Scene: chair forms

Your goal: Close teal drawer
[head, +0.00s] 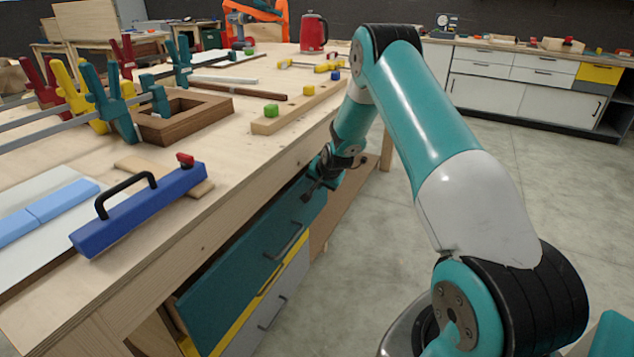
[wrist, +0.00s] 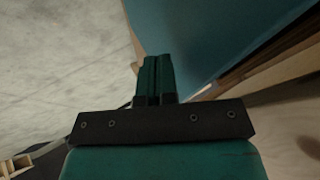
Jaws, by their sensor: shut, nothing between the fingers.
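The teal drawer (head: 245,262) is under the front of the wooden workbench, with a dark bar handle (head: 285,242) on its face. How far it stands out is hard to tell from this angle. My gripper (head: 311,190) is at the far end of the drawer's front, close to its upper edge. In the wrist view the two teal fingers of my gripper (wrist: 156,60) are together with nothing between them. The drawer's broad teal surface (wrist: 220,35) lies just to the right of the fingertips. I cannot tell whether they touch it.
A yellow drawer (head: 240,325) and a grey drawer (head: 275,312) lie below the teal one. The bench top (head: 245,160) holds clamps, a wooden frame (head: 185,118) and a blue block with a handle (head: 140,210). The concrete floor (head: 350,270) beside the drawers is clear.

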